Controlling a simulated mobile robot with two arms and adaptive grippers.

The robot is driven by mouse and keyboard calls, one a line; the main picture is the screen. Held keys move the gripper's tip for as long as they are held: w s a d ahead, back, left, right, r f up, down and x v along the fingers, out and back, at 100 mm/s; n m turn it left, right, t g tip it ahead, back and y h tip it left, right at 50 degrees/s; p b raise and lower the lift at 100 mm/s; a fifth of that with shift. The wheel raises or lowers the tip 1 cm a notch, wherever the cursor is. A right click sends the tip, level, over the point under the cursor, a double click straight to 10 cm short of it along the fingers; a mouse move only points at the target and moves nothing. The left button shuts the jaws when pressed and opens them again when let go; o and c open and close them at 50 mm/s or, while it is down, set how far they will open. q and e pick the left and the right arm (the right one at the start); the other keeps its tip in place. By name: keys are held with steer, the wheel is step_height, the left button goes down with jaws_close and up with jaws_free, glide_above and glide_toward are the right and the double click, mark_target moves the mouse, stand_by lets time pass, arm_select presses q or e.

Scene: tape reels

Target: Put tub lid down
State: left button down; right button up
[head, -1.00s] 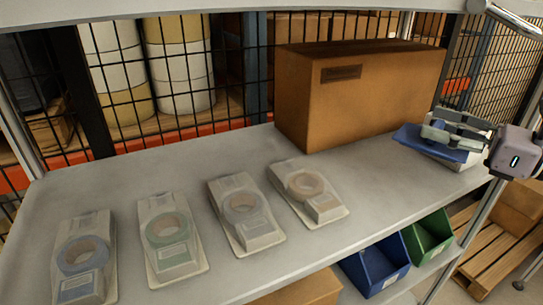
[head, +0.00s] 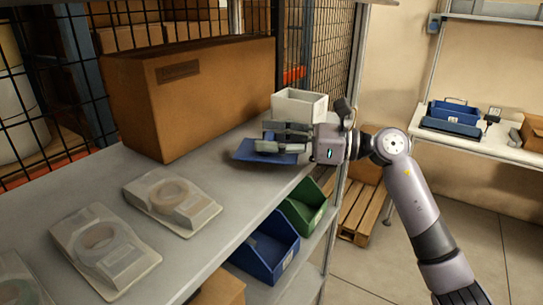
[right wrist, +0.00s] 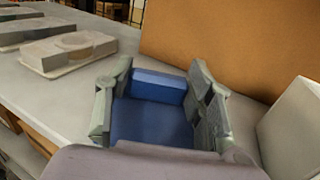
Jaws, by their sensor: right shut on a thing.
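The blue tub lid (head: 245,153) is in my right gripper (head: 262,142), near the right end of the grey shelf. The gripper is shut on it. In the right wrist view the lid (right wrist: 150,122) sits between the two fingers (right wrist: 160,80), with its raised lip facing away. The lid is low over the shelf surface; I cannot tell whether it touches. The open white tub (head: 299,106) stands behind the gripper at the shelf's end, and its side shows at the right of the wrist view (right wrist: 292,130). My left gripper is out of view.
A large cardboard box (head: 195,100) stands behind and left of the lid. Packaged tape reels (head: 172,200) lie to the left on the shelf (head: 222,172). A blue bin (head: 265,250) and green bin (head: 305,208) sit below the front edge.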

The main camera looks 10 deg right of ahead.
steer(key=shift+d+f, duration=0.1)
steer(key=shift+f, duration=1.1)
steer(key=shift+b, duration=0.3)
steer(key=shift+f, duration=0.15)
steer(key=o, duration=1.2)
steer(key=shift+c, duration=0.2)
steer(key=shift+d, duration=0.1)
